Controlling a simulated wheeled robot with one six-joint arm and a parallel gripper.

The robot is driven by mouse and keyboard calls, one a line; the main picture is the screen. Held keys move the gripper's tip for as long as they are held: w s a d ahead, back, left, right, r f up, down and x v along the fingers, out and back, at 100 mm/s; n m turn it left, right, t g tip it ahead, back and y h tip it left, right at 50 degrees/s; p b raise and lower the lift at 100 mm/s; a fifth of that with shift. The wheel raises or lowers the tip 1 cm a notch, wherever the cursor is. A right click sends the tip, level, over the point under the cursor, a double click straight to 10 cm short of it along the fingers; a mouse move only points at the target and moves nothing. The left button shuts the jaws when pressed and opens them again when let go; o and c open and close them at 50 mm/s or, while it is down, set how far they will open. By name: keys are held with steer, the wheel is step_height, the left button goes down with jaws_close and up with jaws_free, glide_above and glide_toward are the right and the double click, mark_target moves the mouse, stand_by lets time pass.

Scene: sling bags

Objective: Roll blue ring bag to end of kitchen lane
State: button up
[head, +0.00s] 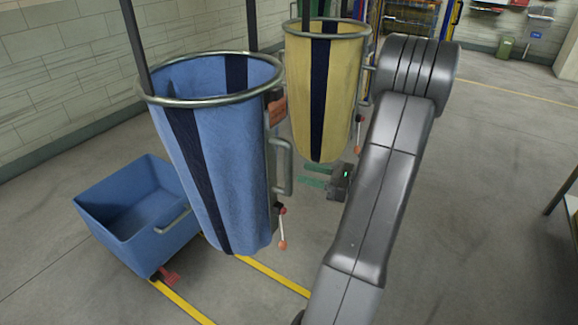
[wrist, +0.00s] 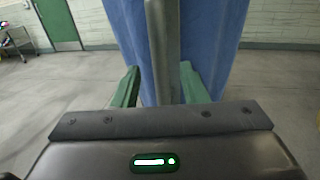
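The blue ring bag (head: 222,165) hangs from a round metal ring in the left-middle of the head view, with dark vertical stripes. A grey upright handle (head: 289,168) is on its right side. My gripper (head: 305,175) is to the right of this handle, its two green fingers apart and pointing at it. In the wrist view, the handle (wrist: 162,45) stands upright between the line of the two open fingers (wrist: 160,80), with the blue cloth (wrist: 215,40) behind. The fingertips look close to the handle, and I see no grip on it.
A yellow ring bag (head: 325,90) stands behind my gripper. A blue open tub (head: 115,235) stands at the left of the blue bag. Yellow floor lines (head: 270,275) run below the bag. Open floor (head: 480,200) lies at the right.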

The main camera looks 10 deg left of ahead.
mark_target(289, 169)
steer(key=a, duration=0.4)
steer(key=w+a+p, duration=0.1)
steer(key=a, duration=0.1)
steer(key=shift+a, duration=0.1)
steer(key=shift+s, duration=0.1)
jaws_close()
